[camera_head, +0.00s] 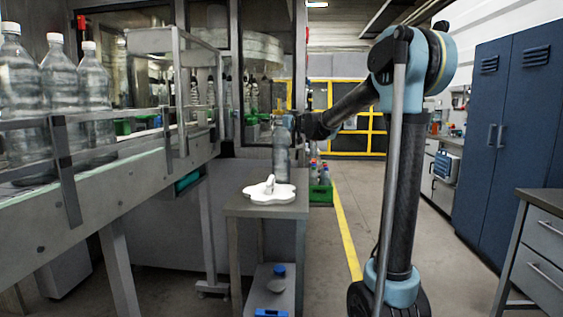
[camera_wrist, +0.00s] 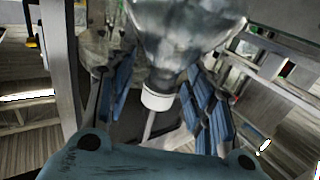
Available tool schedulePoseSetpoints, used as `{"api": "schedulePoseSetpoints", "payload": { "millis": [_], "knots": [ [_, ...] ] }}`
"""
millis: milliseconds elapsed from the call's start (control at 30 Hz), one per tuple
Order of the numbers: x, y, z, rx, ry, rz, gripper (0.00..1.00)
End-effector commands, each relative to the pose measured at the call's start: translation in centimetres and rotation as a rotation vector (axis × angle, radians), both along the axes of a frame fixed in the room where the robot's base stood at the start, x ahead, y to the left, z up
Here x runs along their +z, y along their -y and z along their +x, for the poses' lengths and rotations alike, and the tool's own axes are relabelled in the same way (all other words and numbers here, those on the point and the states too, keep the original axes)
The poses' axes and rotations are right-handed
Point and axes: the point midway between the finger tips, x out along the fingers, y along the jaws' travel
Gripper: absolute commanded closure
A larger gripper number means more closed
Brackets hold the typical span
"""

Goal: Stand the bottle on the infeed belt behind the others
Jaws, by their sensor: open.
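A clear bottle (camera_head: 281,158) stands upright at the back of a small grey side table (camera_head: 240,207). In the wrist view the bottle (camera_wrist: 185,35) lies between my fingers, its white cap (camera_wrist: 158,98) toward the palm. My gripper (camera_head: 286,121) is at the bottle's upper part; in the wrist view its blue-padded fingers (camera_wrist: 163,88) are open, with gaps on both sides of the neck. The infeed belt (camera_head: 120,150) runs along the left. Several clear bottles with white caps (camera_head: 60,85) stand on it behind a guide rail.
A white flower-shaped piece (camera_head: 269,191) lies on the side table in front of the bottle. The lower shelf holds a blue-capped container (camera_head: 279,278). A green crate of bottles (camera_head: 321,191) is on the floor behind. Blue cabinets (camera_head: 505,130) stand right; the floor between is clear.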

Motion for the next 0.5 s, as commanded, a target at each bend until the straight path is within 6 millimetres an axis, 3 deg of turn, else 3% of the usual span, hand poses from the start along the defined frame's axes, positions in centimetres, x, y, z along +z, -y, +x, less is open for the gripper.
{"api": "schedulePoseSetpoints", "payload": {
  "millis": [67, 200, 300, 500],
  "knots": [
    [0.00, 0.02, -0.01, 0.000, 0.000, 0.000, 0.51],
    [0.00, 0.03, -0.01, 0.000, 0.000, 0.000, 0.83],
    [0.00, 0.04, -0.01, 0.000, 0.000, 0.000, 1.00],
    [0.10, 0.07, -0.05, -0.001, 0.000, 0.000, 1.00]
  ]
}}
